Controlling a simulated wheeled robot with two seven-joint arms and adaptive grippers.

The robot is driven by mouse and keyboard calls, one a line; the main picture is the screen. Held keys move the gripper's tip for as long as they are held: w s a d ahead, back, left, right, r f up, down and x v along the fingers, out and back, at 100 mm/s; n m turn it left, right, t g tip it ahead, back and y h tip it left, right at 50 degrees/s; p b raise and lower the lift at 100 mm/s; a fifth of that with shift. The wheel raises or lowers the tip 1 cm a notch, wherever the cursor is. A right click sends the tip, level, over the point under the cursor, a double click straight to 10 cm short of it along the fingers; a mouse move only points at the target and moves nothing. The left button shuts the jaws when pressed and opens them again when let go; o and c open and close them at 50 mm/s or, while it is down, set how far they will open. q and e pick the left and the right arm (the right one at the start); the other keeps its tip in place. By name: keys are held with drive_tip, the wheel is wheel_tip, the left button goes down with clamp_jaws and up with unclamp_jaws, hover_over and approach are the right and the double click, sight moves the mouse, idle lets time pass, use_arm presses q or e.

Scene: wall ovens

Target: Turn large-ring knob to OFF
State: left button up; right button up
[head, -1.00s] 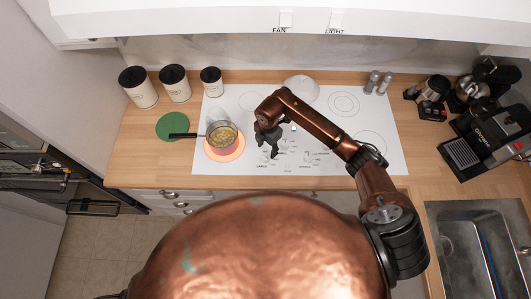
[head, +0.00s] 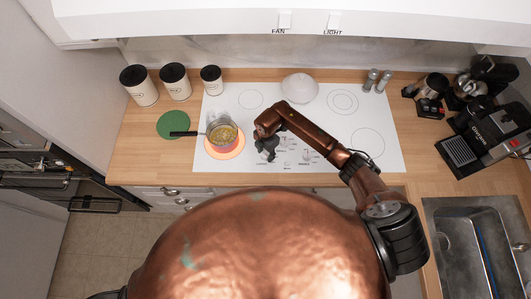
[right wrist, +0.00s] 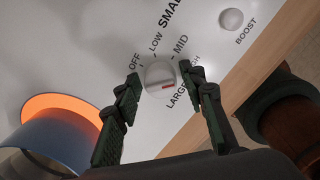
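The large-ring knob (right wrist: 160,78) is a round pale knob with a red mark, in the right wrist view. OFF, LOW, MID and a partly covered HIGH are printed around it, with LARGE below. The red mark lies on its right part; I cannot tell its exact setting. My right gripper (right wrist: 160,70) is open, with one dark finger on each side of the knob; contact is unclear. In the head view my right gripper (head: 267,149) is over the front of the white cooktop (head: 330,176). My left gripper is not in view.
A pot (head: 222,134) of yellow food stands on the glowing orange front-left ring (head: 234,153), left of my gripper. Its handle points left. A white bowl (head: 299,87) stands behind. A BOOST button (right wrist: 231,19) is near the knob. The cooktop's right side is clear.

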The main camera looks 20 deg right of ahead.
drive_tip(key=c, duration=0.8)
drive_tip(key=shift+c, duration=0.2)
